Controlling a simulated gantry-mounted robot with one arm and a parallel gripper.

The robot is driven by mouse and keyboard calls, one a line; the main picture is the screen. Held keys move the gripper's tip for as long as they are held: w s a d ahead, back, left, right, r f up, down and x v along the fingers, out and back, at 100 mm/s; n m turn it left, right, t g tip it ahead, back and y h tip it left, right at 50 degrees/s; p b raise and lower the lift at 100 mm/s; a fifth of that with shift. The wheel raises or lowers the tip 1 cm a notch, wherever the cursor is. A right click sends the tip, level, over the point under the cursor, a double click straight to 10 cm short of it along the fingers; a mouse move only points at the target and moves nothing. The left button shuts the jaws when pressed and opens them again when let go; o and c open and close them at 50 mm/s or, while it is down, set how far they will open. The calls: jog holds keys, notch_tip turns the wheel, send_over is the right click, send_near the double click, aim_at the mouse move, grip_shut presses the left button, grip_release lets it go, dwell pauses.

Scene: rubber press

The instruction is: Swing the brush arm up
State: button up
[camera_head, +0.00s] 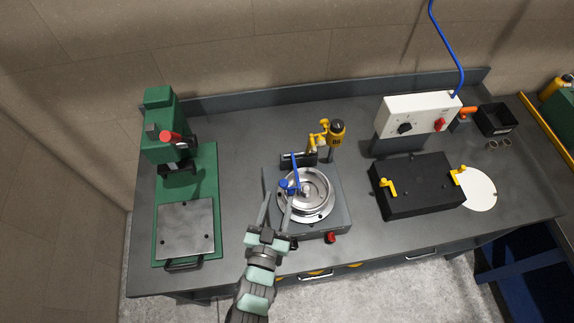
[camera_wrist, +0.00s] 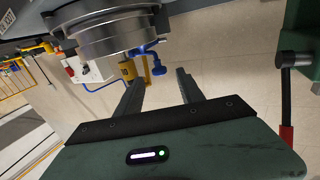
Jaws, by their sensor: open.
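The blue brush arm (camera_head: 296,171) reaches over the round metal bowl (camera_head: 312,197) of the grey machine (camera_head: 342,209), and a blue knob (camera_head: 287,184) is at its near end. In the wrist view the blue knob (camera_wrist: 158,69) shows just beyond my fingertips, below the metal bowl's side (camera_wrist: 115,30). My gripper (camera_head: 277,204) is at the bowl's near left side, with its fingers pointing toward the knob. In the wrist view my gripper (camera_wrist: 159,80) is open, with nothing between the fingers. Whether a finger touches the knob or the bowl, I cannot tell.
A yellow device (camera_head: 336,132) stands behind the bowl. A red knob (camera_head: 330,238) is on the machine's front. A green press (camera_head: 161,125) stands left, a black box with yellow latches (camera_head: 415,188) right, and a white control box (camera_head: 418,116) behind. Bench surface (camera_head: 237,150) between press and machine is clear.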

jog(key=p+x, duration=0.1)
jog(key=x, duration=0.8)
jog(key=shift+w+d+r, duration=0.1)
jog(key=shift+w, duration=0.1)
jog(key=shift+c, duration=0.5)
grip_shut()
dwell(0.6)
